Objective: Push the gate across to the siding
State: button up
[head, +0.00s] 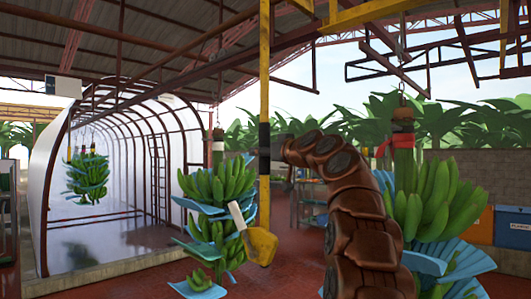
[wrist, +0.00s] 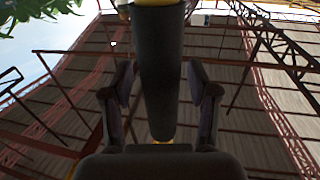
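An upright yellow bar with a black middle section (head: 264,150) hangs from the overhead framework; it seems to be the gate's pull bar. My gripper (head: 281,153) is at the black section, partly hidden by my arm. In the wrist view the dark bar (wrist: 160,60) stands between the two fingers of my gripper (wrist: 160,90), with yellow at its top and bottom. The fingers are spread on either side, with narrow gaps. A yellow beam (head: 365,14) crosses overhead at the top. I cannot tell which rail is the siding.
Green banana bunches with blue sheets hang in the tunnel (head: 88,178), left of the bar (head: 215,215) and right of my arm (head: 435,200). Blue and orange bins stand right.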

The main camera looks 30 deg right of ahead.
grip_shut()
dwell(0.5)
